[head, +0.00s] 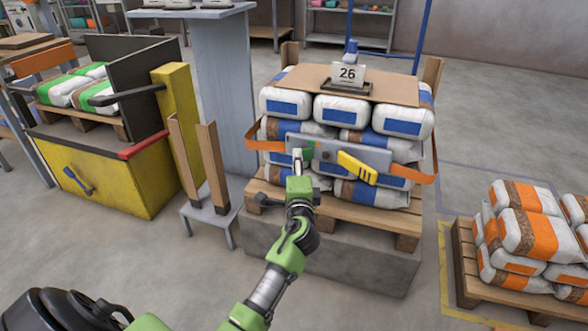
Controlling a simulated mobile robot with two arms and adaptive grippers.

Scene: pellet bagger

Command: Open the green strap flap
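An orange strap (265,145) runs around the stack of white and blue bags. A grey plate (375,157) sits on the front of the strap. The green strap flap (309,147) is a small green part near the left end of this plate. A yellow handle (357,168) slants across the plate to its right. My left gripper (298,156) reaches up from below, with its tips at the plate beside the green flap, partly covering that area. Contact and finger opening are too small to tell. My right gripper is not in view.
The strapped stack stands on a wooden pallet (345,211) on a grey block, with a card reading 26 (347,73) on top. Wooden posts (213,167) stand left of it. A pallet of orange-banded bags (530,235) is at right. Floor lies open between.

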